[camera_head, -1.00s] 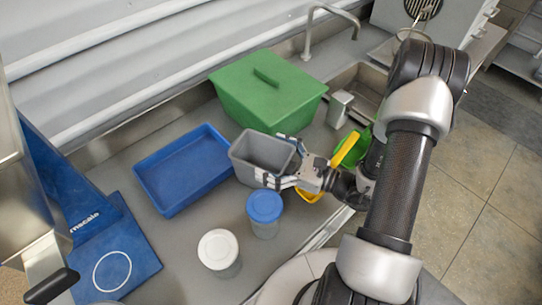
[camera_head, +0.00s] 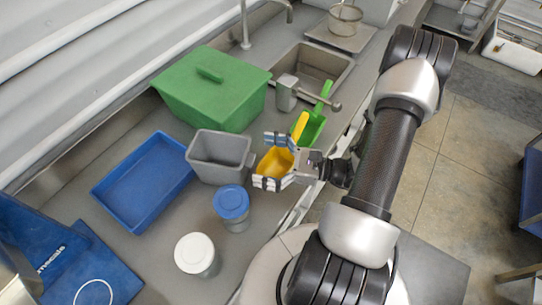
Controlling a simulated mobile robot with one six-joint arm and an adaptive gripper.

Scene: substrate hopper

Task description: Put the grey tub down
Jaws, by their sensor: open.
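The grey tub (camera_head: 221,157) stands upright on the grey counter, between the blue tray and my gripper. It looks empty. My gripper (camera_head: 268,162) is open, to the right of the tub and apart from it, with its fingers pointing left. A yellow scoop (camera_head: 276,162) lies on the counter behind or below my fingers, and they partly hide it.
A green lidded bin (camera_head: 211,92) stands behind the tub. The blue tray (camera_head: 143,180) is to its left. A blue-lidded jar (camera_head: 231,206) and a white-lidded jar (camera_head: 196,254) stand in front. A green scoop (camera_head: 312,128) lies near the sink (camera_head: 311,72).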

